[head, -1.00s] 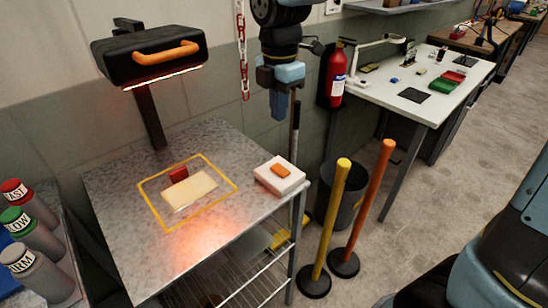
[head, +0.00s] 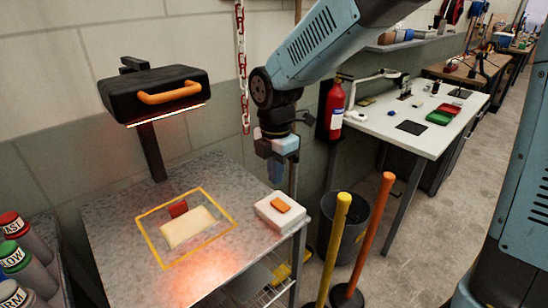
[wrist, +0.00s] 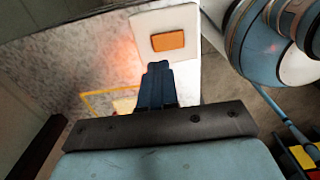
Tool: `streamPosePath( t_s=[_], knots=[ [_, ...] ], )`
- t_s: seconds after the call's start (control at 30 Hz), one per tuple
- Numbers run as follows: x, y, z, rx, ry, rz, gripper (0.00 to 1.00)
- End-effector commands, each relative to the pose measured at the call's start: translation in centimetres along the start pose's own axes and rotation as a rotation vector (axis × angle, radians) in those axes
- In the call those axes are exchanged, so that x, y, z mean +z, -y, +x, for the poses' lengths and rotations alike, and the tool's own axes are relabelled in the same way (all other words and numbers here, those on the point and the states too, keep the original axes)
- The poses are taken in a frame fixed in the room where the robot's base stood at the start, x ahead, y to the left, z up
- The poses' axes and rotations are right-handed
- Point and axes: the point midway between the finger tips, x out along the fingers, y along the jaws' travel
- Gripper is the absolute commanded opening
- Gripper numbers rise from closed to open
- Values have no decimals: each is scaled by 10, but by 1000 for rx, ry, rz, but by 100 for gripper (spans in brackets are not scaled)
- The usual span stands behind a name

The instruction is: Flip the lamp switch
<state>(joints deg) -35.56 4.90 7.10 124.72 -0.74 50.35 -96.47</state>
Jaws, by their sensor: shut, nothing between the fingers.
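The lamp switch is an orange rocker (head: 281,204) on a white box (head: 291,222) at the right edge of the metal table. In the wrist view the orange rocker (wrist: 168,41) lies just beyond my fingertips, on the white box (wrist: 186,70). My gripper (head: 275,177) is shut and empty, pointing down above and slightly behind the box; its blue fingers (wrist: 157,70) show together in the wrist view. A gap shows between the fingertips and the rocker in the head view. The black heat lamp (head: 155,92) with an orange handle glows red along its lower edge.
A cream panel piece (head: 187,229) and a small red block (head: 178,209) lie inside a yellow outline on the table (head: 120,240). Labelled bottles (head: 20,260) stand at left. A fire extinguisher (head: 335,108), yellow post (head: 334,240) and orange post (head: 365,235) stand at right.

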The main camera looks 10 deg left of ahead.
Motion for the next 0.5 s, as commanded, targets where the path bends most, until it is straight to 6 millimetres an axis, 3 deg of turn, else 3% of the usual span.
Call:
streamPosePath(
  t_s=[0.2, 0.5],
  knots=[
    [0, 1, 38, -4, 0, -1, 0],
    [0, 0, 64, 0, 0, 0, 0]
  ],
)
